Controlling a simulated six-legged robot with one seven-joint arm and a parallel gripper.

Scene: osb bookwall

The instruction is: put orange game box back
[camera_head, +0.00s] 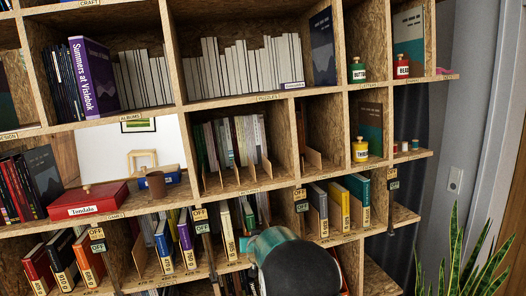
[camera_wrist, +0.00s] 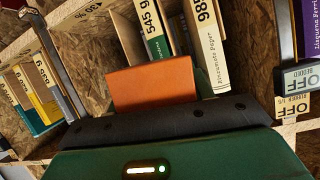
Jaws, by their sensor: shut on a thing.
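The orange game box (camera_wrist: 152,87) shows in the wrist view as a plain orange block sticking out past the dark edge of my gripper (camera_wrist: 165,125). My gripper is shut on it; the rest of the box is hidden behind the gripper. Books on a shelf stand just beyond it; I cannot tell whether it touches them. In the head view my arm covers the lower middle shelves, and the gripper itself is hidden. The shelf labelled GAMES (camera_head: 113,216) holds a red box marked Tondalu (camera_head: 88,201) at the left.
OFF tags (camera_head: 200,215) hang from the shelf edges. A yellow bottle (camera_head: 360,149) stands on the right. Numbered books fill parts of the lower shelves. A plant (camera_head: 462,262) is at lower right.

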